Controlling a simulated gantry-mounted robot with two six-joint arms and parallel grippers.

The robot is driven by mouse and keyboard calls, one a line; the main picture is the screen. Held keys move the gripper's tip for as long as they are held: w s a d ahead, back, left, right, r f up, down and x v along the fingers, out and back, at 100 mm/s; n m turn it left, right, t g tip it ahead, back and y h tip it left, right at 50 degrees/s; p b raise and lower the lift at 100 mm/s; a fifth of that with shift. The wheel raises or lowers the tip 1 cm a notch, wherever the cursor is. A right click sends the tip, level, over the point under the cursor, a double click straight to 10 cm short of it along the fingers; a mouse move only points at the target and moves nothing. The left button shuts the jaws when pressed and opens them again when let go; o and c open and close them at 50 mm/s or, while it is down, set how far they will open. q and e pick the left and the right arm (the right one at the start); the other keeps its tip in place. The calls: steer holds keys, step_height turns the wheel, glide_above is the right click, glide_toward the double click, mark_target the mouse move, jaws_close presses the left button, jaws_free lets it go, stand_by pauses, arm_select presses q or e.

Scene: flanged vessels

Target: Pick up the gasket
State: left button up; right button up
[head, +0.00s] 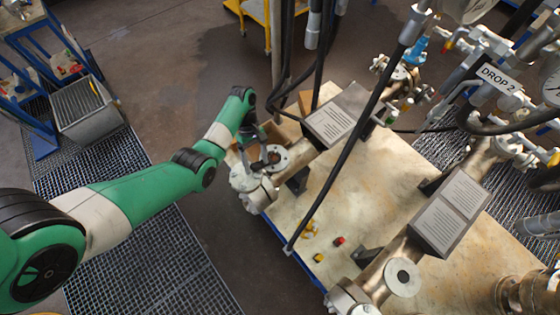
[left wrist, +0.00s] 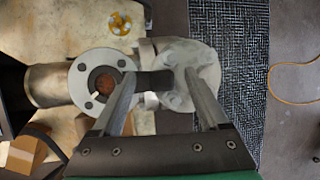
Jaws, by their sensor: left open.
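A pale grey ring-shaped flange face (left wrist: 78,76) with bolt holes and a rusty centre opening shows in the left wrist view. It also shows in the head view (head: 281,163), on the near end of the left vessel. I cannot tell whether a separate gasket lies on this face. My left gripper (left wrist: 160,75) is open, its two fingers over the pipe fitting. The left finger overlaps the ring's right side; a dark short pipe piece (left wrist: 155,83) shows between the fingers. In the head view my left gripper (head: 262,158) is above this flange. My right gripper is not in view.
The worktable (head: 345,205) carries a second vessel (head: 402,277) with a similar round flange, plus small yellow and red parts (head: 339,241). Black hoses hang across the middle. A cardboard box (left wrist: 28,152) stands near the left vessel. Floor grating (left wrist: 228,60) lies beyond the table edge.

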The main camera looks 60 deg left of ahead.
arm_select(q)
steer(key=shift+s+f, duration=0.15)
steer(key=shift+f, duration=0.15)
steer(key=shift+r, duration=0.15)
steer(key=shift+c, duration=0.3)
steer(key=c, duration=1.1)
steer(key=shift+c, duration=0.2)
